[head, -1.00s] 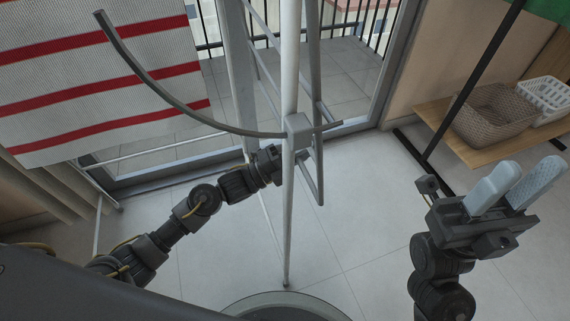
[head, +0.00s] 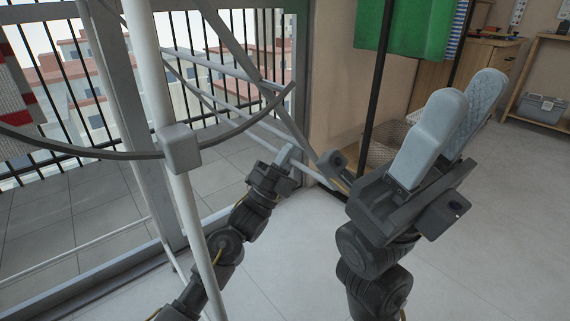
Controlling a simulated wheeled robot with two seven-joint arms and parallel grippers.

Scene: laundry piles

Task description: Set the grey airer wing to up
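The grey airer stands at the left, with a pale upright leg (head: 157,85), a dark curved arc (head: 75,150) and a grey block (head: 179,150) where arc and leg cross. Slanting grey bars (head: 215,100) extend behind the arc toward the right; I cannot tell for certain which part is the wing. My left gripper (head: 286,160) is right of the leg, near the low end of these bars. Its fingers are mostly hidden, and contact is unclear. My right gripper (head: 450,122) points up at centre right, its pale fingers apart and empty.
A red-striped white cloth (head: 15,110) hangs at the left edge. A balcony railing (head: 230,25) stands behind the airer. Green cloth (head: 415,28) hangs at the back, with a woven basket (head: 376,152) below. A grey toolbox (head: 540,108) is at far right. The right floor is clear.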

